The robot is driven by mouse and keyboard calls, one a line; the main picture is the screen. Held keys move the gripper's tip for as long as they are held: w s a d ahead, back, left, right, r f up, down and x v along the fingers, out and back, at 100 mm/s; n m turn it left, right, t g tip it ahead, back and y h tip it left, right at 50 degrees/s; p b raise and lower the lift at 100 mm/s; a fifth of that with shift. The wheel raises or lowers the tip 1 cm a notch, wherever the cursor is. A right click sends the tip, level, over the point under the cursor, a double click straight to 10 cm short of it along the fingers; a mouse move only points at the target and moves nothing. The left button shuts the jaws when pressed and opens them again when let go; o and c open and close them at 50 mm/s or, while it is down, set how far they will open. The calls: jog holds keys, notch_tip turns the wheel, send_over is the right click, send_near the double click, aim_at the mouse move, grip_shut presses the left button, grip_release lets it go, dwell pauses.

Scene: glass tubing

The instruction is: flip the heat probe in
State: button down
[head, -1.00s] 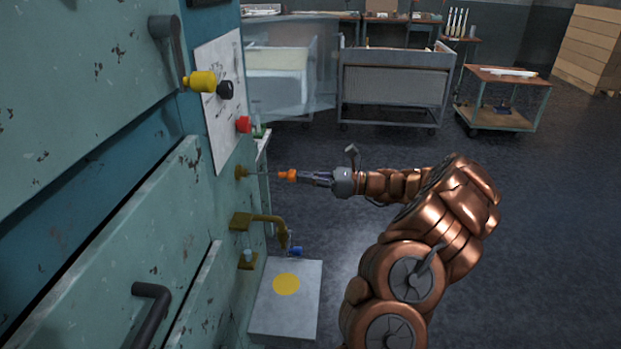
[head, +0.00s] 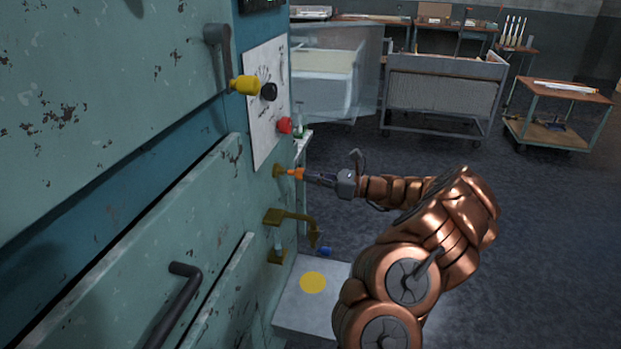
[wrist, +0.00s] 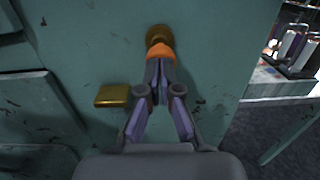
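The heat probe shows as an orange handle (head: 295,174) at a brass socket (head: 279,171) on the side of the teal machine. In the wrist view the orange handle (wrist: 160,52) sits right against the brass socket (wrist: 158,33), and no shaft shows between them. My gripper (head: 309,177) comes from the right, level with the socket. In the wrist view my gripper's fingers (wrist: 159,68) are close together with their tips at the orange handle, closed on it. The tips cover part of the handle.
A brass bracket with a hanging arm (head: 290,216) and a blue-ended piece (head: 325,251) are below the socket. A red knob (head: 285,125), a black knob (head: 269,91) and a yellow-ended lever (head: 244,85) are above. Open floor lies to the right.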

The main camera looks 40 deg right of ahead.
jog(key=v, duration=1.4)
